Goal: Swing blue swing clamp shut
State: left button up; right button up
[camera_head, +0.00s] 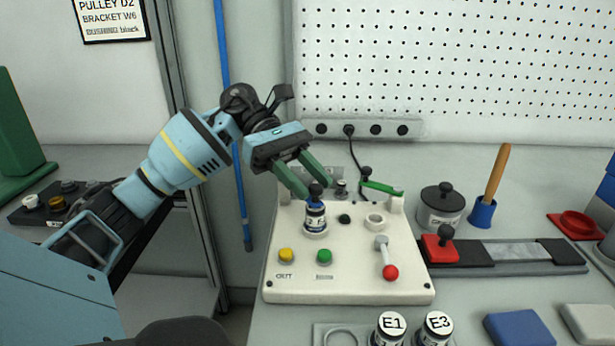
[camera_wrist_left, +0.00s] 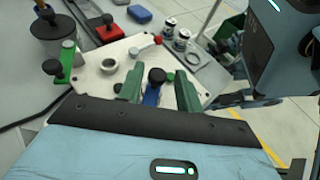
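The blue swing clamp (camera_wrist_left: 152,97) shows in the left wrist view as a short blue bar with a black knob (camera_wrist_left: 157,75) on top. My left gripper (camera_wrist_left: 159,92) has its two green fingers open, one on each side of the bar and knob, with gaps visible. In the head view my left gripper (camera_head: 307,184) reaches down from the upper left to the black knob (camera_head: 316,190). A labelled dark and white cylinder (camera_head: 315,218) stands upright below the knob on the cream fixture box (camera_head: 350,293). The fingers partly hide the clamp's bar there. My right gripper is out of view.
A green clamp (camera_head: 382,188) with its own black knob sits at the box's back right. The box carries yellow and green buttons, a red-tipped lever (camera_head: 389,270) and a white ring (camera_head: 376,221). Cylinders E1 (camera_head: 391,326) and E3 (camera_head: 436,326) stand in front.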

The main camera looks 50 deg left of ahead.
pick_arm(q)
jog(key=shift+o, duration=0.4)
jog(key=shift+a, duration=0.1)
jog(key=shift+a+r, duration=0.1)
jog(key=shift+a, duration=0.1)
jog(key=v, duration=0.7)
jog(key=shift+a+r, duration=0.1)
jog(key=shift+r, duration=0.05)
